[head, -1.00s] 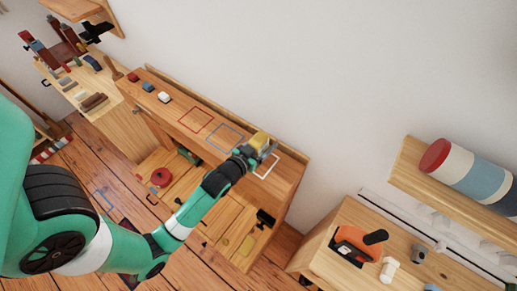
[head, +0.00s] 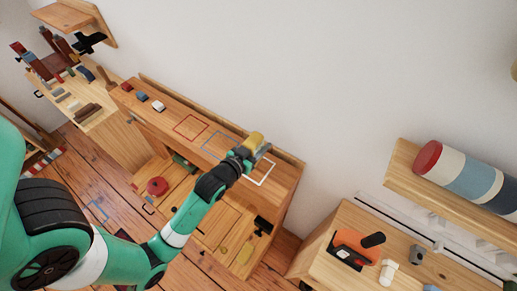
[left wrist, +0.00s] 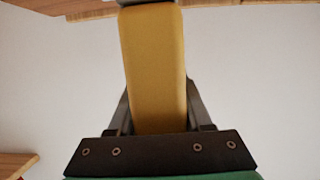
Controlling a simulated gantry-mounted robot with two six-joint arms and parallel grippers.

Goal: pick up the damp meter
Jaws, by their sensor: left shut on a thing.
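The damp meter, a yellow block-like thing (head: 256,139), is between the fingers of my left gripper (head: 258,152), over the wooden cabinet top near the white outlined square. In the left wrist view the yellow body (left wrist: 154,70) fills the middle, with dark fingers on both sides of it and a grey part at its upper end. My left gripper is shut on it. The gripper hides part of it in the head view, and I cannot tell its exact height above the top. My right gripper is not in view.
The cabinet top (head: 175,108) bears red, blue and white outlined squares (head: 262,172) and several small blocks at its left end. An orange tool (head: 355,247) lies on a wooden surface at the lower right. A striped roll (head: 465,175) rests on a wall shelf.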

